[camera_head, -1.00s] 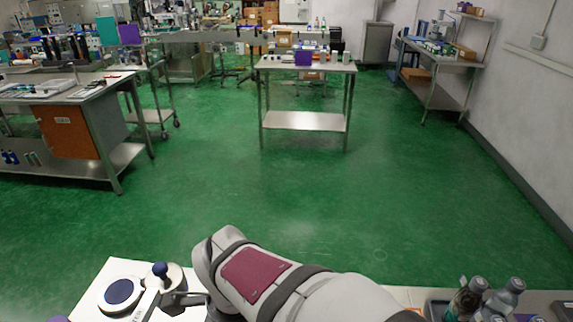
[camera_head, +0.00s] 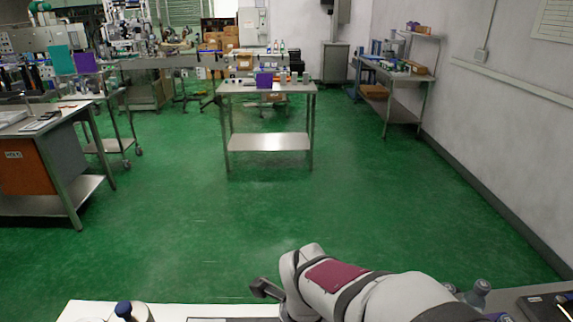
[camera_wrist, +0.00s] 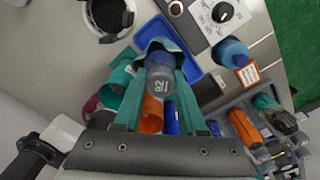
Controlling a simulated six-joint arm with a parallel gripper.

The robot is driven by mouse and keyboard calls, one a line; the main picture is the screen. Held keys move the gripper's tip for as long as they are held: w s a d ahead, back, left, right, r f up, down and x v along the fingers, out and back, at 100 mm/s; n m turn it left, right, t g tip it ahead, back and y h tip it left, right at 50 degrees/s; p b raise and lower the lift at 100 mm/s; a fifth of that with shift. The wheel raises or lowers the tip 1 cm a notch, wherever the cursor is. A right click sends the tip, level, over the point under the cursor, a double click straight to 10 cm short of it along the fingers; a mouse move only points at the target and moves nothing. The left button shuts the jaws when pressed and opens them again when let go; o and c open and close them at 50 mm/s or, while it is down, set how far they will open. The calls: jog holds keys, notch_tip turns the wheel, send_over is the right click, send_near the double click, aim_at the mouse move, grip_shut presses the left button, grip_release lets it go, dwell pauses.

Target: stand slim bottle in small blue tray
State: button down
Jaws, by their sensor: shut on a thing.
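In the wrist view my gripper (camera_wrist: 160,62) has its two teal fingers closed on a slim grey-blue bottle (camera_wrist: 160,84) with pale markings on its side. A teal shape wraps the far end of the bottle, and I cannot tell whether it belongs to the bottle or to the fingers. The small blue tray (camera_wrist: 205,88) lies beyond and beneath the bottle, partly covered by it and the fingers. I cannot tell how high the bottle is above the tray. In the head view my arm hides the gripper, the held bottle and the tray.
In the wrist view a teal cylinder (camera_wrist: 119,82) and an orange one (camera_wrist: 151,116) are close to the fingers. A blue bottle (camera_wrist: 231,52) stands to the right. A grey divided crate (camera_wrist: 287,157) holds several items. A control panel with a dial (camera_wrist: 222,12) is at the top.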

jog(key=shift+f, duration=1.4)
jog(key=shift+c, duration=2.4)
grip_release()
jog(key=shift+f, duration=0.1)
notch_tip(320, 180, up, 12)
jog(key=shift+f, duration=0.1)
jog(key=s+d+f+n+y, duration=0.1)
jog(key=s+f+n, duration=0.1)
jog(key=s+n, duration=0.5)
jog(key=s+d+f+n, duration=0.2)
jog(key=s+n, duration=0.5)
jog(key=n, duration=0.7)
jog(key=shift+d+y, duration=0.15)
jog(key=shift+y, duration=0.25)
jog(key=shift+f, duration=0.1)
